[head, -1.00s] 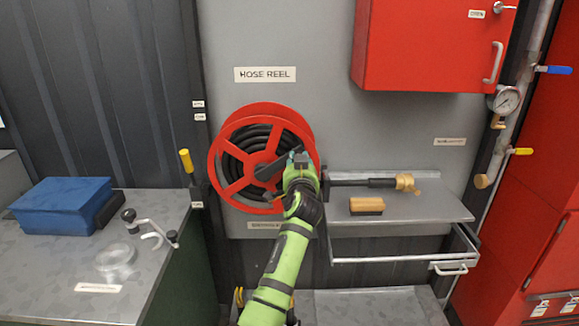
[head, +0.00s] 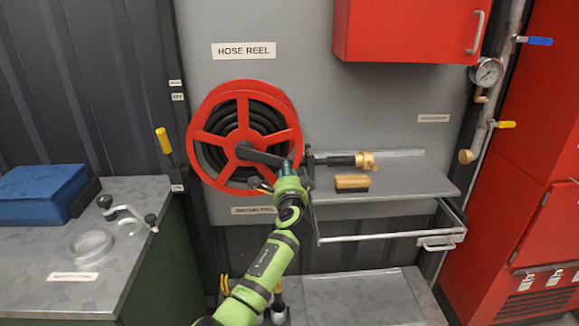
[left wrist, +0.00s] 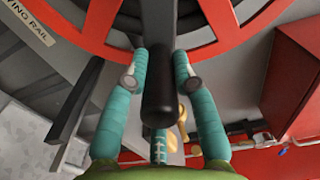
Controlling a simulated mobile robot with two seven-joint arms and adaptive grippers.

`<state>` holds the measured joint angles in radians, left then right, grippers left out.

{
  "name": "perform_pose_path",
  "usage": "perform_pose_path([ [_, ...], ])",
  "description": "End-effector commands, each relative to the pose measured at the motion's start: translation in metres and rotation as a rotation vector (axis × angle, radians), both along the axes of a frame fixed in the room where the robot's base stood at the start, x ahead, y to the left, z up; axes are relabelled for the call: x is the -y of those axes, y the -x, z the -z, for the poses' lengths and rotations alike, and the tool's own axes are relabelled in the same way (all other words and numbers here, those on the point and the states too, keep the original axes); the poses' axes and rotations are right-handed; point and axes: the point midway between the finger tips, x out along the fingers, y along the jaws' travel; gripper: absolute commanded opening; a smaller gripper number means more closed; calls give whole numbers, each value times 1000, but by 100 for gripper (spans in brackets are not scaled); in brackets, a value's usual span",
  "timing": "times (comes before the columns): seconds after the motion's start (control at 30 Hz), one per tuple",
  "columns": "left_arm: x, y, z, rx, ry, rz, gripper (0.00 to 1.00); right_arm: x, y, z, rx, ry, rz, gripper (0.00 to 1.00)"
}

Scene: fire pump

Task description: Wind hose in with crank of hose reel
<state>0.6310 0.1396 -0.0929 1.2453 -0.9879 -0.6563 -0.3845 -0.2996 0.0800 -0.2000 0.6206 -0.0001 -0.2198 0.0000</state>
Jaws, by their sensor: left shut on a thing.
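The red hose reel (head: 197,137) with coiled black hose (head: 222,121) is mounted on the grey wall panel, below the HOSE REEL sign. Its black crank arm (head: 262,154) runs from the hub to the right and slightly down. My left gripper (head: 287,172) is at the outer end of the crank, at the reel's lower right. In the left wrist view, its teal fingers (left wrist: 160,85) flank the black crank handle (left wrist: 159,92) and are shut on it. In the head view my gripper hides the handle. The brass nozzle (head: 366,160) lies at the shelf, right of the reel. My right gripper is not in view.
A shelf (head: 410,180) with a wooden brush (head: 352,183) stands close to the right of my gripper, with a rail drawer (head: 390,237) below. A red cabinet (head: 400,28) hangs above. A workbench (head: 60,255) with a blue box (head: 40,195) is at left.

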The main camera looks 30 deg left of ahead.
Motion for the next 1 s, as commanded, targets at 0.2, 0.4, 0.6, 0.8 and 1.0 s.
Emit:
perform_pose_path([
  [0.2, -10, 6, 22, -96, -149, -4, 0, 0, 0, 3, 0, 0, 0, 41],
  [0.4, -16, 9, 33, -154, -246, -3, 0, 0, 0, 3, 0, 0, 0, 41],
  [0.6, -21, 12, 38, -186, -303, -3, 0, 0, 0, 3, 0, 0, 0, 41],
  [0.8, -22, 13, 40, -200, -327, -3, 0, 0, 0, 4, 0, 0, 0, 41],
  [1.0, -23, 13, 41, -203, -330, -5, 0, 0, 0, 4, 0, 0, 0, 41],
])
